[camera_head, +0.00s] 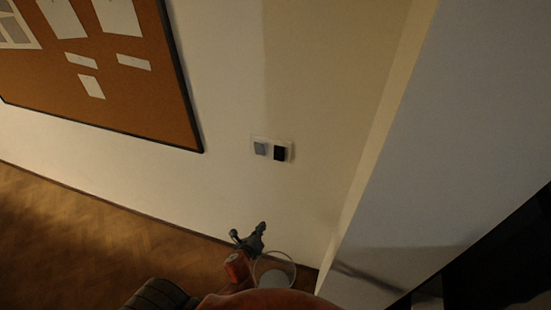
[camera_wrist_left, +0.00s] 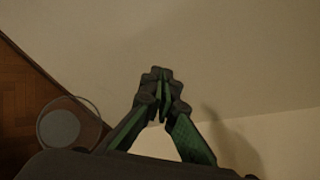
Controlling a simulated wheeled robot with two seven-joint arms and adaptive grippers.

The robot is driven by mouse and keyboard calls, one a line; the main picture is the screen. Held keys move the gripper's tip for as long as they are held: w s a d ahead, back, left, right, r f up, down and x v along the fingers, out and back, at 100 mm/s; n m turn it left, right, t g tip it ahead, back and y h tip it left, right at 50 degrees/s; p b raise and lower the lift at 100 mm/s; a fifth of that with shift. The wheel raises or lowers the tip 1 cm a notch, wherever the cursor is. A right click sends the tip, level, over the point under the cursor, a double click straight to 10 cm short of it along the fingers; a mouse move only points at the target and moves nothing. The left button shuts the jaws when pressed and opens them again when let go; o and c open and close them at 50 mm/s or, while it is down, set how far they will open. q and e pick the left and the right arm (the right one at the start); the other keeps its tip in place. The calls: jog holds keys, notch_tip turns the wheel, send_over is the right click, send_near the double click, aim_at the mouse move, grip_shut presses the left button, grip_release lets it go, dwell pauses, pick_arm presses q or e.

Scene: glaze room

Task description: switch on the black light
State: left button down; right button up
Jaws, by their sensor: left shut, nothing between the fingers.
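A white wall plate (camera_head: 258,139) holds two switches side by side on the pale wall. The left one is a grey switch (camera_head: 260,149) and the right one is a black switch (camera_head: 280,153). My left gripper (camera_head: 262,226) is below the plate in the head view, apart from both switches. In the left wrist view its fingers (camera_wrist_left: 161,78) are closed together with nothing between them, in front of bare wall. Neither switch shows in the left wrist view. My right gripper is in neither view. I cannot tell whether a light is on.
A cork board (camera_head: 110,75) with pinned papers hangs on the wall at the left. A wall corner (camera_head: 375,155) stands right of the switches. A round pale-rimmed bin (camera_head: 290,258) stands on the wooden floor (camera_head: 80,240) below. The wall around the switches is clear.

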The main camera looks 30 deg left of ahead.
pick_arm(q)
notch_tip(320, 180, up, 26)
jog(key=w+d+m+t+y+p, duration=0.1)
jog(key=m+t+p, duration=0.1)
jog(key=m+t, duration=0.2)
jog(key=m, duration=0.3)
jog(key=shift+d+r, duration=0.25)
jog(key=shift+d, duration=0.05)
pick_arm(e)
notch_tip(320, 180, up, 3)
pick_arm(q)
jog(key=shift+w, duration=0.15)
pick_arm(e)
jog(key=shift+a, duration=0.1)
pick_arm(q)
jog(key=p, duration=0.2)
send_near(279, 160)
jog(key=x, duration=0.5)
jog(key=shift+w+a, duration=0.25)
jog(key=shift+w, duration=0.05)
jog(key=shift+w+a+f, duration=0.15)
jog(key=shift+w, duration=0.4)
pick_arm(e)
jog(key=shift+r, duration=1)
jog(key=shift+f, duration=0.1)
